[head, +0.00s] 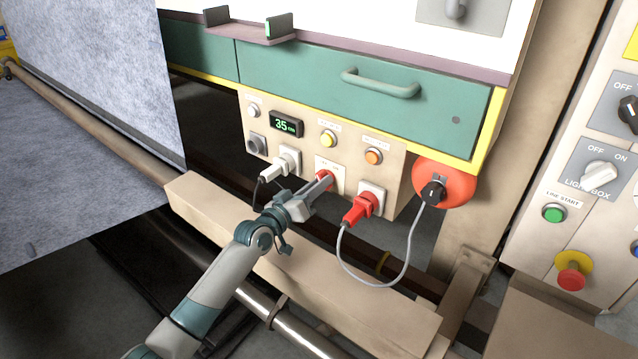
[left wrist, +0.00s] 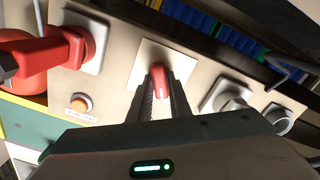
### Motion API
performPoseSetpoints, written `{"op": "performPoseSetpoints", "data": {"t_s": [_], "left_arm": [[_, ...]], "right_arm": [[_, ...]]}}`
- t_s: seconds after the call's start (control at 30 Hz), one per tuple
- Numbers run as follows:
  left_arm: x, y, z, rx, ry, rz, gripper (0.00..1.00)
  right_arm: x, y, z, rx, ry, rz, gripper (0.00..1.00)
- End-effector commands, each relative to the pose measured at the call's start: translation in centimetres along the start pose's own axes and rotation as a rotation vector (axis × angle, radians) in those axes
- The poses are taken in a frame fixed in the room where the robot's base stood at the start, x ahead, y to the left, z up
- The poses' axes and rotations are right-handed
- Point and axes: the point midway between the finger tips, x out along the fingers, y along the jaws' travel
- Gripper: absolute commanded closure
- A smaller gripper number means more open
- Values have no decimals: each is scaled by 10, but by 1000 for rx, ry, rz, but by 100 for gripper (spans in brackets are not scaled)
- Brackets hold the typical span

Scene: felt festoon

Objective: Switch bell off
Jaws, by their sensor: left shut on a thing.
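A red rotary switch handle (head: 326,175) sits on a pale square plate in the beige control panel (head: 392,159). My left gripper (head: 317,189) reaches up to it from below in the head view and is shut on it. In the left wrist view, the red handle (left wrist: 158,78) stands between the two dark fingers of my left gripper (left wrist: 157,92). The label on its plate is too small to read. A round red disc (head: 458,180), possibly the bell, is at the panel's right, with a black piece in front of it. My right gripper is not in view.
A red plug (head: 358,210) with a grey looping cable (head: 385,285) is right of the handle. A white plug (head: 274,170) is left of it. An orange button (head: 373,156) and a green drawer (head: 330,90) are above. A beige beam (head: 350,290) runs below the panel.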

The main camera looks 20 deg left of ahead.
Motion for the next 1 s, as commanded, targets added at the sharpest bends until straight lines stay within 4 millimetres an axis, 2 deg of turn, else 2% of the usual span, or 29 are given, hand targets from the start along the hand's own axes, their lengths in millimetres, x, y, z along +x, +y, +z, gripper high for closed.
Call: {"op": "performPoseSetpoints", "data": {"t_s": [0.33,0.37,0.4,0.43,0.77,1.0], "left_arm": [[0,0,-1,-7,2,0,100],[0,0,-1,-7,2,0,78],[0,0,-1,-6,2,0,69],[0,0,-1,-6,2,0,64],[-1,0,0,-5,1,0,64],[-14,0,1,-5,0,0,64]], "right_arm": [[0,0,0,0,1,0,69],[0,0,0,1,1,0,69],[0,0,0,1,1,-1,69],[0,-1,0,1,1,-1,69],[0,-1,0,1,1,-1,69],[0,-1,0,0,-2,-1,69]]}}
